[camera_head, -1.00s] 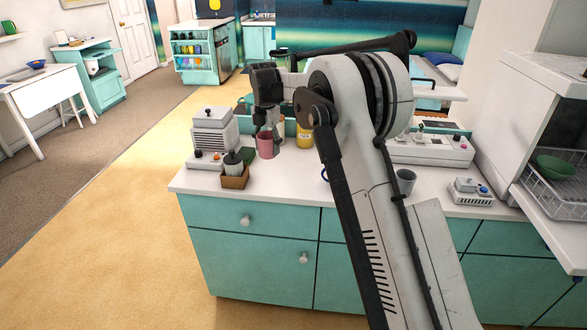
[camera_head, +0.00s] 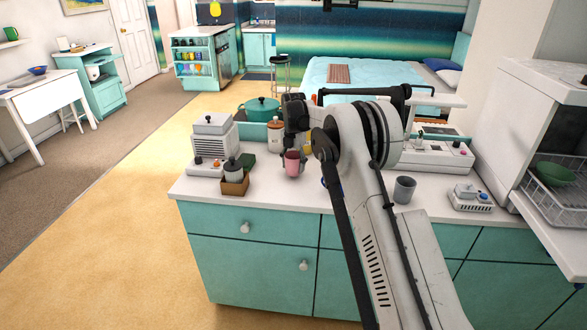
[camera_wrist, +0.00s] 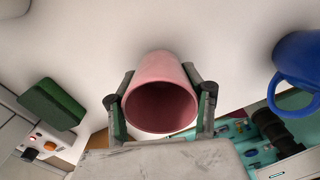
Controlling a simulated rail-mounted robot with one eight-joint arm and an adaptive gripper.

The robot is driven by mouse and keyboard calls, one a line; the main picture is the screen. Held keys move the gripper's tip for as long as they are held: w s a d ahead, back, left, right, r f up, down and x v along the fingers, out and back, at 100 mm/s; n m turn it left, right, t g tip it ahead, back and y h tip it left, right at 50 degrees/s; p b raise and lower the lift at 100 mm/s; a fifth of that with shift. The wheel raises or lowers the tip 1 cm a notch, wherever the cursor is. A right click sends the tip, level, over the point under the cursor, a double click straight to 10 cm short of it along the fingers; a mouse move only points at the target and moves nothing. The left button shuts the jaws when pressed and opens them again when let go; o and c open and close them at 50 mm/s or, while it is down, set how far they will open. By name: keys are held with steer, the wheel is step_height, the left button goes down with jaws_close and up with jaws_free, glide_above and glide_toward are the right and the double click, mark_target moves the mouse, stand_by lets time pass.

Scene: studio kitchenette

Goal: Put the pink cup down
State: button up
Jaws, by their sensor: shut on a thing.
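The pink cup (camera_head: 292,163) is over the front part of the white counter in the head view. In the wrist view the pink cup (camera_wrist: 160,95) sits between both fingers, with its open mouth facing the camera. My gripper (camera_wrist: 160,103) is shut on its sides. The gripper (camera_head: 294,150) reaches down to the cup from above in the head view. I cannot tell whether the cup's base touches the counter.
A brown box (camera_head: 235,184) with a dark-topped jar and a green sponge (camera_wrist: 50,105) are to the left. A blue mug (camera_wrist: 300,70) is on the right in the wrist view. A grey cup (camera_head: 404,189) stands farther right. Counter in front of the pink cup is clear.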

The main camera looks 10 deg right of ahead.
steer(key=shift+f, duration=0.7)
steer(key=shift+f, duration=0.1)
steer(key=o, duration=1.3)
